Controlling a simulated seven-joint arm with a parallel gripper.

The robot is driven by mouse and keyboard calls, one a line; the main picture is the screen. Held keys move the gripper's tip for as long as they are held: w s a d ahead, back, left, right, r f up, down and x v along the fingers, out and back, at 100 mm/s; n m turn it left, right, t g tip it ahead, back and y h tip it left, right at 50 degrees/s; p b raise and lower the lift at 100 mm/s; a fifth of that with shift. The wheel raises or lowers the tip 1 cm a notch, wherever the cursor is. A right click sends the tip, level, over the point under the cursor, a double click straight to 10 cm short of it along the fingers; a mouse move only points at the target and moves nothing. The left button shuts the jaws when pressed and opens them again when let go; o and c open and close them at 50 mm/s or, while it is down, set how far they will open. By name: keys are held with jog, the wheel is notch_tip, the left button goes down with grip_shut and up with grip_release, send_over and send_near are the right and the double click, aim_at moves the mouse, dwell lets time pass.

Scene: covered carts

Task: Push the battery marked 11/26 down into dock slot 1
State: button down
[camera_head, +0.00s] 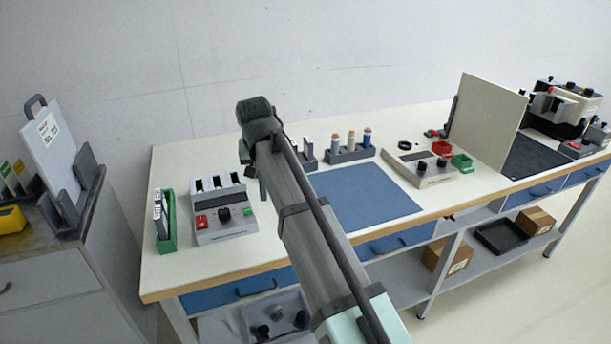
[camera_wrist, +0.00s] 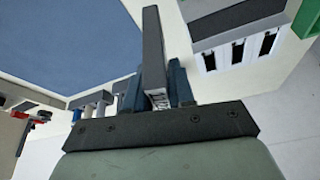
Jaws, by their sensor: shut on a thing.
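My gripper (camera_wrist: 160,88) is shut on a slim grey battery (camera_wrist: 153,45) with a small white label near the fingers. The label is too small to read, so I cannot confirm 11/26. The battery is held in the air, apart from the dock. The grey dock (camera_head: 226,224) stands on the bench left of my arm, with several dark slots along its back edge. It also shows in the wrist view (camera_wrist: 236,22), to the right of the battery. No slot number is readable. In the head view my arm hides most of the gripper and battery.
A green holder (camera_head: 167,239) with upright pale pieces stands left of the dock. A blue mat (camera_head: 365,196) lies right of my arm, with a rack of bottles (camera_head: 350,154) behind it. A beige device (camera_head: 422,172) and a tall panel (camera_head: 487,120) stand farther right.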

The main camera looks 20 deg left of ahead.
jog(key=s+a+r+n, duration=0.1)
jog(key=a+r, duration=0.1)
jog(key=a, duration=0.9)
jog(key=s+a+r+n+y, duration=0.1)
jog(key=a+r+n, duration=0.1)
jog(key=a, duration=0.9)
jog(key=shift+a+r+g, duration=0.25)
jog(key=shift+r+g, duration=0.05)
jog(key=shift+r, duration=0.2)
jog(key=shift+f, duration=0.15)
jog(key=shift+f, duration=2.8)
jog(key=shift+f, duration=2.8)
jog(key=c, duration=0.9)
grip_release()
